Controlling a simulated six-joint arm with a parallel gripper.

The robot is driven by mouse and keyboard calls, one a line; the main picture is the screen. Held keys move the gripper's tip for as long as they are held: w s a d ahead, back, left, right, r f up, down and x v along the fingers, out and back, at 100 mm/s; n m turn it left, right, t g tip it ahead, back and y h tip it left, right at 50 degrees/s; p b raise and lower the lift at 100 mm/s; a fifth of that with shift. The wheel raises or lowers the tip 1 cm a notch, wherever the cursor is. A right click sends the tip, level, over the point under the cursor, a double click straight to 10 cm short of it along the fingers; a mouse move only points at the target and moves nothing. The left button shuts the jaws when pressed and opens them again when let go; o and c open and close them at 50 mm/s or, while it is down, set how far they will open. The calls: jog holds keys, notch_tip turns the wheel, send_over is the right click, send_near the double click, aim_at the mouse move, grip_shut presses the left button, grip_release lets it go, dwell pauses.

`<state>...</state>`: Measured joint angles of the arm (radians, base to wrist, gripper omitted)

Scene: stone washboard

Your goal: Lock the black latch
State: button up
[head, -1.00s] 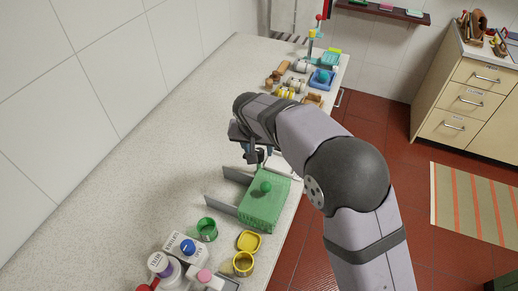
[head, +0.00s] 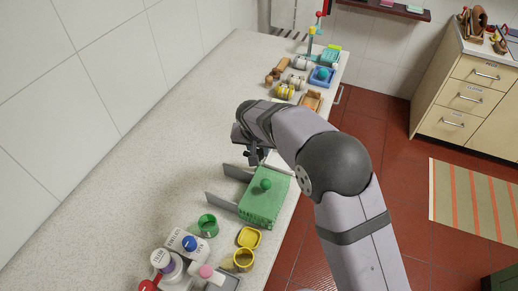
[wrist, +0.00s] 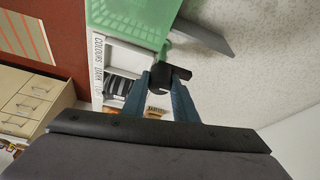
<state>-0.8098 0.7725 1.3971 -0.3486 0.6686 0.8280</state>
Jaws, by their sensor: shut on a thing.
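The black latch (wrist: 168,76) is between the blue-grey fingertips of my gripper (wrist: 162,84) in the wrist view, and the fingers are shut on it. In the head view my gripper (head: 252,155) is low over the counter, just behind the green box lid (head: 262,208), which has a round green knob (head: 265,185). The latch cannot be made out in the head view, and how far it is turned is unclear.
Two grey panels stick out left of the box; one is the near panel (head: 222,200). Toys line the counter behind, including a blue tray (head: 322,77). The counter's left side is clear.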

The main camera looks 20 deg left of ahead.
jog(key=shift+n, duration=0.4)
jog(key=n+y, duration=0.1)
jog(key=n, duration=0.1)
jog(key=n+y, duration=0.1)
jog(key=n, duration=0.1)
jog(key=shift+w+d+g, duration=0.1)
jog(key=shift+g, duration=0.2)
jog(key=n+b, duration=0.1)
jog(key=n, duration=0.1)
jog(key=n+g+y+b, duration=0.1)
jog(key=n+b, duration=0.1)
jog(key=n, duration=0.1)
jog(key=shift+f, duration=0.2)
jog(key=n+g+b, duration=0.1)
jog(key=n+b, duration=0.1)
jog(key=n, duration=0.1)
jog(key=shift+w+r+n+g+y, duration=0.1)
jog(key=shift+n+g+y, duration=0.2)
jog(key=shift+g, duration=0.1)
jog(key=shift+r+n+g, duration=0.1)
jog(key=shift+n+g, duration=0.8)
jog(key=shift+n, duration=1.4)
jog(key=o, duration=1.1)
